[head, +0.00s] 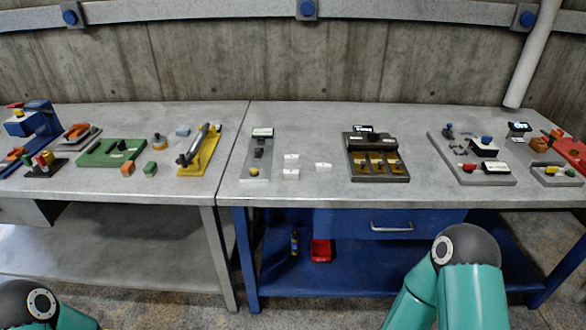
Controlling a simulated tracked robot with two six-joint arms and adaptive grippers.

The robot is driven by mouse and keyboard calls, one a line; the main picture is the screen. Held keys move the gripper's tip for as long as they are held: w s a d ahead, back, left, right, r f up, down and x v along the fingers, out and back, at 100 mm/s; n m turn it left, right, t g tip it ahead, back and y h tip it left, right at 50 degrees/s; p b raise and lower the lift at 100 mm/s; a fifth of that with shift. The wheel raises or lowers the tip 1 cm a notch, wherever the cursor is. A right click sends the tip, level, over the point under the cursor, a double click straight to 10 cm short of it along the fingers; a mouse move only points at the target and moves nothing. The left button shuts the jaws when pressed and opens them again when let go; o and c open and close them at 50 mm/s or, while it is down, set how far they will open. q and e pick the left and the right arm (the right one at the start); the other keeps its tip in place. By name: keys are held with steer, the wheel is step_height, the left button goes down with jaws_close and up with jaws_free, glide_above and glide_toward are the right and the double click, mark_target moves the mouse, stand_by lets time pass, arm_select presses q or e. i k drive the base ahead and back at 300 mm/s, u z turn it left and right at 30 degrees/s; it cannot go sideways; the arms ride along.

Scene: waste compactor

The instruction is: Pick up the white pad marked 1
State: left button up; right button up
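Three small white pads lie on the right-hand table, left of its middle. One white pad (291,157) is at the back, a second white pad (290,174) is just in front of it, and a third white pad (323,167) lies to the right. Any numbers on them are too small to read, so I cannot tell which is marked 1. Neither gripper is in view. Only links of my arms show, at the bottom left and bottom right, well apart from the pads.
A grey plate (250,173) with a yellow knob is left of the pads. A dark device (371,143) stands to their right. The grey tabletop (316,188) is clear around the pads. A yellow fixture (206,160) sits on the left table. A blue drawer (391,220) is below.

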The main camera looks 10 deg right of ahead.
mark_target(320, 167)
steer(key=z, duration=0.25)
steer(key=i, duration=0.2)
steer(key=u, duration=2.05)
steer(key=k, duration=1.3)
steer(key=z, duration=1.05)
steer(key=i, duration=1.15)
steer(key=z, duration=0.6)
